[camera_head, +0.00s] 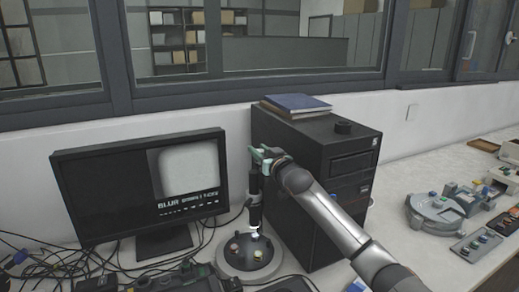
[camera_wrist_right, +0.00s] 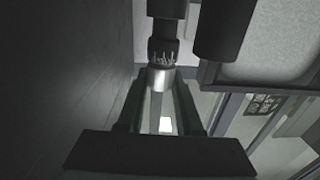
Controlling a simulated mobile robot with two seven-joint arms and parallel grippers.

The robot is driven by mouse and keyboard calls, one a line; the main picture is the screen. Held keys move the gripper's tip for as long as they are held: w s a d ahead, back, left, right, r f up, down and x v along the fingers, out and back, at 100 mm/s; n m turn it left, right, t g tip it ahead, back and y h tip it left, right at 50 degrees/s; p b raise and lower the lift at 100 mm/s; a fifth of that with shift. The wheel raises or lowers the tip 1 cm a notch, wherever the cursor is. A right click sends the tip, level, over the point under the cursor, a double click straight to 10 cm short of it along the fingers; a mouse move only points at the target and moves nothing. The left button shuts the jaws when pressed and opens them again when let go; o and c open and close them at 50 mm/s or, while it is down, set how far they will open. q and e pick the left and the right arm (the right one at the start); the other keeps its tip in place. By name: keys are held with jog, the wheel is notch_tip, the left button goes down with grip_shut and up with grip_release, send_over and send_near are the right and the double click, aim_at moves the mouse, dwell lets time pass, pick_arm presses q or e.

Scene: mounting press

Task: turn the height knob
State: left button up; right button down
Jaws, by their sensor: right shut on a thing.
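A black upright instrument (camera_head: 255,195) stands over a round dark base (camera_head: 230,265) with a pale rim, left of the black computer tower. My right gripper (camera_head: 267,154) reaches in from the right, in front of the tower, and is at the top of this instrument. In the right wrist view its two fingers (camera_wrist_right: 160,92) are closed around a pale metallic round part (camera_wrist_right: 160,76), seemingly the height knob. A dark ribbed piece joins that part to black cylinders above it. In the head view the knob is hidden by the fingers. My left gripper is out of view.
The black tower (camera_head: 330,175) stands close on the right, with a blue book (camera_head: 297,102) on top. A monitor (camera_head: 140,190) stands on the left, among loose cables (camera_head: 75,265). Several devices lie on the right bench, including a grey one (camera_head: 440,215).

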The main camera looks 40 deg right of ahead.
jog(key=shift+f, duration=0.1)
jog(key=c, duration=0.6)
grip_release()
jog(key=shift+o, duration=0.2)
jog(key=shift+s, duration=0.1)
jog(key=b+v, duration=0.3)
jog(key=v, duration=0.9)
jog(key=shift+s, duration=0.2)
jog(key=shift+a, duration=0.1)
